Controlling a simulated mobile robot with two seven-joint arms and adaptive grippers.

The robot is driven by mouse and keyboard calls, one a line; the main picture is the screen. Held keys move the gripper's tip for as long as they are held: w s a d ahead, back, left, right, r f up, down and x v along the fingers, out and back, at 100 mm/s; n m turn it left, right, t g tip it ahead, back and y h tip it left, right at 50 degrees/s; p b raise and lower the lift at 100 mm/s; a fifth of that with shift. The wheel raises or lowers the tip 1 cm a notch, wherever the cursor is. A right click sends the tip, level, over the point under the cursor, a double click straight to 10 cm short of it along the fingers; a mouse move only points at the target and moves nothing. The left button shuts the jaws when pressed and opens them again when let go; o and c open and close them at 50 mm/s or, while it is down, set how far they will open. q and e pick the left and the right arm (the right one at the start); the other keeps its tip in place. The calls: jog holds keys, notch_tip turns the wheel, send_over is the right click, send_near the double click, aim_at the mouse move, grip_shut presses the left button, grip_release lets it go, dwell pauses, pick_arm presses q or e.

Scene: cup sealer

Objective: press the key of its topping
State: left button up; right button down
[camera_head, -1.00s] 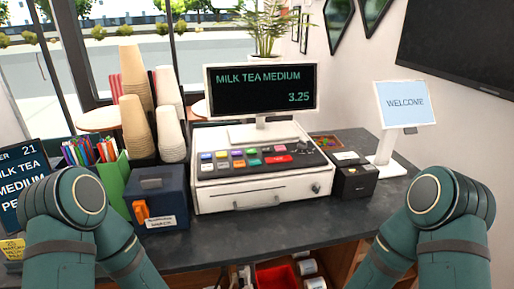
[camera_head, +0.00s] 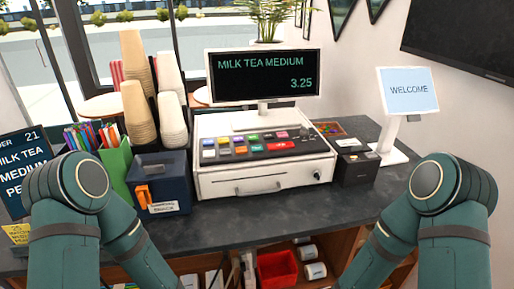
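A white cash register (camera_head: 262,183) stands on the dark counter in the middle of the view. Its sloped black panel carries several coloured keys (camera_head: 240,149), among them a wide red one (camera_head: 281,145); their labels are too small to read. The display (camera_head: 263,76) above reads "MILK TEA MEDIUM" and "3.25". At the left edge an order sign (camera_head: 22,165) reads "21", "MILK TEA", "MEDIUM" and a cut-off line starting "PE"; a yellow note (camera_head: 17,233) is below it. My arms rise at both sides, but neither gripper shows.
Stacked cups (camera_head: 136,113) and a straw holder (camera_head: 117,160) stand left of the register, behind a dark blue box (camera_head: 160,182). A black printer (camera_head: 355,166) and a welcome screen (camera_head: 408,91) stand right. The counter front (camera_head: 250,226) is clear. A red bin (camera_head: 277,270) sits below.

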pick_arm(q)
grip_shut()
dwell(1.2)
